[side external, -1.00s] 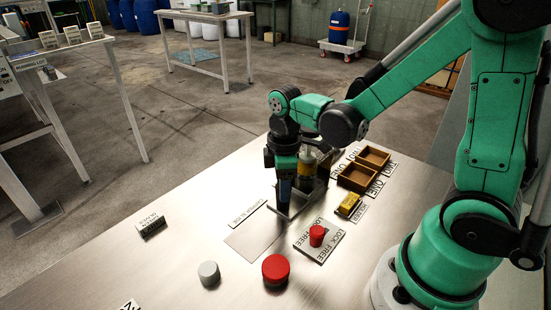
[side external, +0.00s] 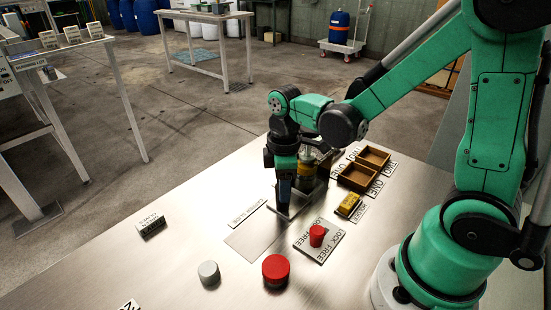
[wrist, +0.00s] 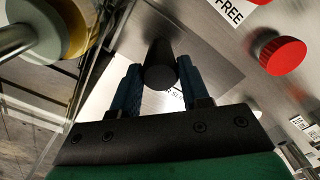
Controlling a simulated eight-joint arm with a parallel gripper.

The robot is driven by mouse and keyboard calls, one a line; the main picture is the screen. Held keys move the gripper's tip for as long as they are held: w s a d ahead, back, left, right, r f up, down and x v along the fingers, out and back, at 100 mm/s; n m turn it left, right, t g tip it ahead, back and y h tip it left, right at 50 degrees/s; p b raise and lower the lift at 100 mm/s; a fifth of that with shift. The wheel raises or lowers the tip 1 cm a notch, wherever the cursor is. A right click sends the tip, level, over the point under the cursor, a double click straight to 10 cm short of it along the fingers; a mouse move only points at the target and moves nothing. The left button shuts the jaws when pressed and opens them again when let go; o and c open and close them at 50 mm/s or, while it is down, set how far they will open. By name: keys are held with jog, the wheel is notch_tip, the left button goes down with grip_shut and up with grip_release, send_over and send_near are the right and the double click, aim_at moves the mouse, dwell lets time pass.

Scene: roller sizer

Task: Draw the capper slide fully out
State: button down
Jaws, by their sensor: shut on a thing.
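My gripper (side external: 283,208) points down at the capper, its blue fingers on either side of a black upright handle (wrist: 160,66) in the wrist view. The handle stands on a pale metal plate (wrist: 128,40), which looks like the capper slide; its edge shows in the side view (side external: 297,211). The "CAPPER SLIDE" label (side external: 248,214) lies on the bench to the left, beside a flat grey rectangle (side external: 256,238). The capper (side external: 308,166), with a yellow-banded part, stands right behind my gripper and is partly hidden by it.
A red knob (side external: 317,236) stands on the "LOCK FREE" plate (side external: 331,246) to the right. A larger red cylinder (side external: 276,270) and a grey cylinder (side external: 209,273) stand at the front. Wooden trays (side external: 357,177) and a yellow block (side external: 349,205) are at the right. The left bench is mostly clear.

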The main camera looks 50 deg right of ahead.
jog(key=a, duration=1.1)
jog(key=shift+a, duration=0.3)
jog(key=shift+c, duration=2.1)
grip_release()
jog(key=shift+d, duration=0.1)
jog(key=shift+r, duration=2.8)
jog(key=s+d+r+m+t, duration=0.1)
jog(key=d+r+m+t, duration=0.2)
jog(key=d+m+t, duration=0.4)
jog(key=shift+s+d+r+m, duration=0.35)
jog(key=shift+d+m, duration=0.65)
jog(key=shift+d, duration=0.6)
